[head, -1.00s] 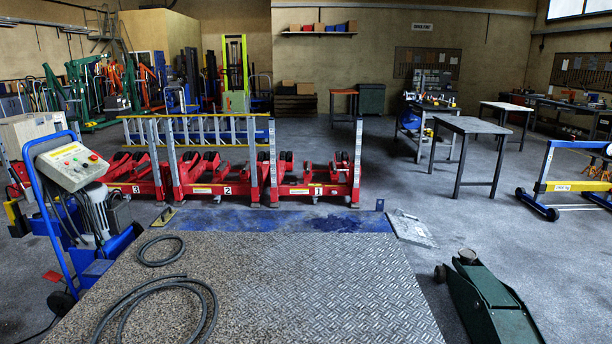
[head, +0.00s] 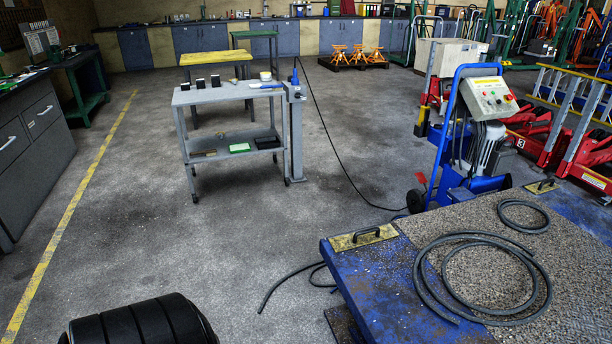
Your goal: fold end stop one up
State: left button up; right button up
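The blue lift platform (head: 385,284) with a gravel-like top is at the lower right. A flat yellow plate with a black handle (head: 363,238) lies on its near-left corner. A second yellow plate with a black handle (head: 541,186) lies at the platform's far edge. Both look folded flat. They may be end stops, but I cannot read a number on either, so I cannot tell which is one. Neither of my grippers is in view.
A control trolley (head: 478,130) stands behind the platform. Black hoses (head: 480,240) lie coiled on the platform top. A grey workbench cart (head: 230,97) stands mid-floor. A black ribbed round object (head: 140,322) is at bottom left. Open floor lies between.

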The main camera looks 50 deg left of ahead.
aim_at(348, 240)
jog(key=u, duration=1.25)
jog(key=i+j, duration=0.35)
jog(key=i, duration=0.05)
